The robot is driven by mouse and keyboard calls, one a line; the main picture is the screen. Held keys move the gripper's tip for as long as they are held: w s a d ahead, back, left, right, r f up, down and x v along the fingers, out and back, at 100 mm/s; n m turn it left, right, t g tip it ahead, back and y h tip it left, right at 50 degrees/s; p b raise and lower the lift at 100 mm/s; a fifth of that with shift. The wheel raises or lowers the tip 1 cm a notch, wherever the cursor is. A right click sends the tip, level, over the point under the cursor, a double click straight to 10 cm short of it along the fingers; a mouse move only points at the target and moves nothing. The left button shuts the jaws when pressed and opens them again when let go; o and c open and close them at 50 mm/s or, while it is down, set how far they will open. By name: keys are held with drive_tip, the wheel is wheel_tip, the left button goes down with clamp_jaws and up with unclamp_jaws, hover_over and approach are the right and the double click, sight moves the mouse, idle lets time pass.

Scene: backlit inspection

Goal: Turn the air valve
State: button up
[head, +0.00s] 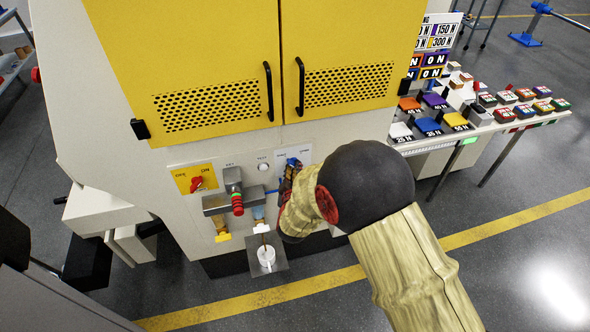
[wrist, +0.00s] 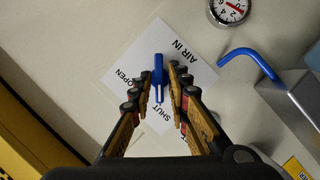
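The air valve has a blue lever handle (wrist: 158,74) on a white plate (wrist: 128,58) marked AIR IN, OPEN and SHUT, upside down in the wrist view. The lever's lower end points toward the word SHUT. My gripper (wrist: 159,82) is open, with one finger on each side of the lever. A small gap seems to show on each side; I cannot tell about contact. In the head view my gripper (head: 290,180) is at the machine's front panel and hides the valve, with part of the white plate (head: 294,152) showing above it.
A gauge (wrist: 229,9) and a bent blue pipe (wrist: 248,58) are near the plate. A tray with a white cylinder (head: 266,256) juts out below.

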drive_tip(key=shift+o, duration=0.8)
drive_tip(key=v, duration=1.2)
